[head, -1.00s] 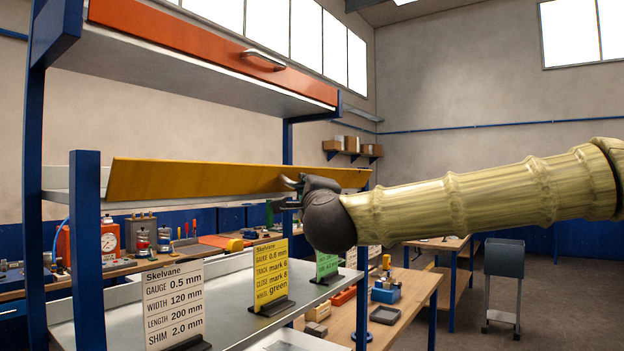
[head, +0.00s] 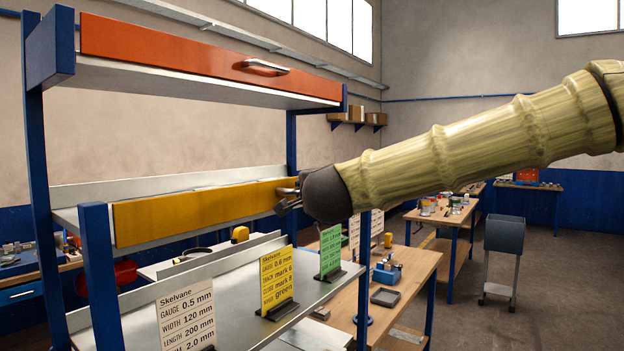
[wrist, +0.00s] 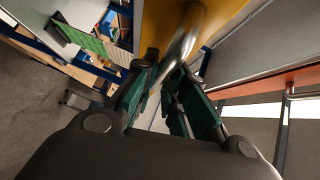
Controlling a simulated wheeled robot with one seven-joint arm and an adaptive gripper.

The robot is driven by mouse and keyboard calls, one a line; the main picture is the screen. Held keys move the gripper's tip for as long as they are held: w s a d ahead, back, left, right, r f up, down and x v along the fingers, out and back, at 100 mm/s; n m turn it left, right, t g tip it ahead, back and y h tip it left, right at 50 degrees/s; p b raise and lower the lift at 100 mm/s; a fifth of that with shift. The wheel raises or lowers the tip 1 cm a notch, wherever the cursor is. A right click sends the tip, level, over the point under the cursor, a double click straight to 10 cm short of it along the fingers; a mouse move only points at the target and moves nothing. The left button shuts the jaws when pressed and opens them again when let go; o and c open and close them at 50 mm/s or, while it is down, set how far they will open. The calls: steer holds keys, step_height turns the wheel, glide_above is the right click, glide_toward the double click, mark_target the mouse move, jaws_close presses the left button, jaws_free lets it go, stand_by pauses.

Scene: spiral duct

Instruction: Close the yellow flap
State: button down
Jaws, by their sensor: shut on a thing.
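The yellow flap (head: 190,214) is a long panel on the front of the middle shelf in the head view. Its face now stands nearly upright along the shelf edge. My gripper (head: 286,195) is at the flap's right part. In the wrist view the yellow flap (wrist: 222,22) fills the top middle, with a metal handle (wrist: 185,38) on it. My gripper (wrist: 168,92) has its green-padded fingers at this handle and is shut on it. The far end of the flap is hidden behind my gripper in the head view.
An orange flap (head: 200,60) with a metal handle hangs on the top shelf above. Below, a metal shelf (head: 250,310) bears a white card (head: 186,318), a yellow card (head: 277,281) and a green card (head: 330,252). A blue post (head: 100,270) stands at the front left.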

steer(key=shift+a+p, duration=0.1)
steer(key=shift+p, duration=0.4)
steer(key=c, duration=1.5)
jaws_free()
steer(key=shift+w+a, duration=0.1)
steer(key=shift+o, duration=0.2)
steer(key=shift+r, duration=0.1)
steer(key=s+d+r, duration=0.1)
steer(key=s+d, duration=0.1)
steer(key=s, duration=0.9)
steer(key=shift+s+r, duration=0.4)
